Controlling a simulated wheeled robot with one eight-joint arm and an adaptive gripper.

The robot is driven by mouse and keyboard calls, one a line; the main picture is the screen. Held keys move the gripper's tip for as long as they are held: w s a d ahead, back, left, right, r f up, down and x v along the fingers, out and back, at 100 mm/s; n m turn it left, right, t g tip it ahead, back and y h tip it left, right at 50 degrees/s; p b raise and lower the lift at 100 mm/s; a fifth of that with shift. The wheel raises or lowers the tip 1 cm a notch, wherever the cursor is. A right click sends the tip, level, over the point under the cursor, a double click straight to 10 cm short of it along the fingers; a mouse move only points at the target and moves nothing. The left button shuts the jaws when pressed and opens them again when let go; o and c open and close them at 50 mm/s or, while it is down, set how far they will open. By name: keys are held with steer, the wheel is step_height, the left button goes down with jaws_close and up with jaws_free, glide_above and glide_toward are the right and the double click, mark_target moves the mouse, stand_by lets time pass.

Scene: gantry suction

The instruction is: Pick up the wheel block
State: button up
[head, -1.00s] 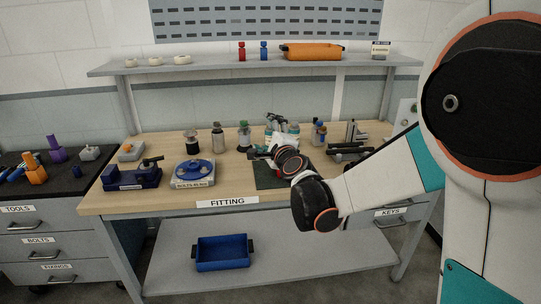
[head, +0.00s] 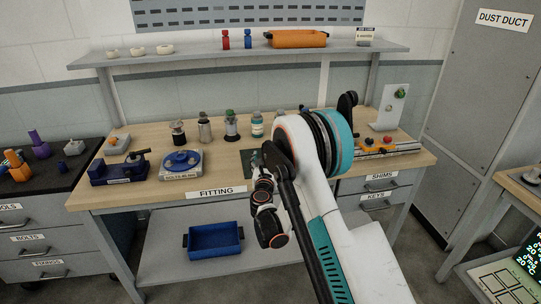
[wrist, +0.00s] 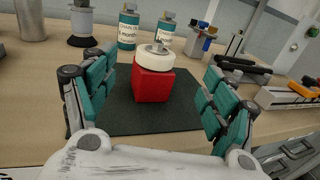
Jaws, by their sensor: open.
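The wheel block is a red block (wrist: 153,84) with a white wheel (wrist: 154,62) and a metal hub on top. It stands upright on a dark green mat (wrist: 118,112) in the wrist view. My gripper (wrist: 159,76) is open, its teal fingers to the left and right of the block, with visible gaps on both sides. The block appears ahead of the palm, between or just beyond the fingertips; the exact depth is hard to tell. In the head view my arm hides the block, and only a bit of the mat (head: 247,161) shows.
Dark tools (wrist: 240,74) and an orange-and-black rail (wrist: 290,97) lie to the right. In the head view, a blue round fixture (head: 181,160) and a blue vise (head: 118,170) are at the bench's left. A shelf (head: 200,55) spans above.

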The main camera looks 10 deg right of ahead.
steer(key=b+x, duration=0.1)
steer(key=x, duration=0.5)
steer(key=shift+w+f, duration=0.1)
steer(key=shift+w, duration=0.1)
steer(key=b+x, duration=0.2)
steer(key=x, duration=0.2)
steer(key=shift+w, duration=0.4)
steer(key=shift+w+d, duration=0.1)
steer(key=shift+w, duration=0.25)
jaws_close()
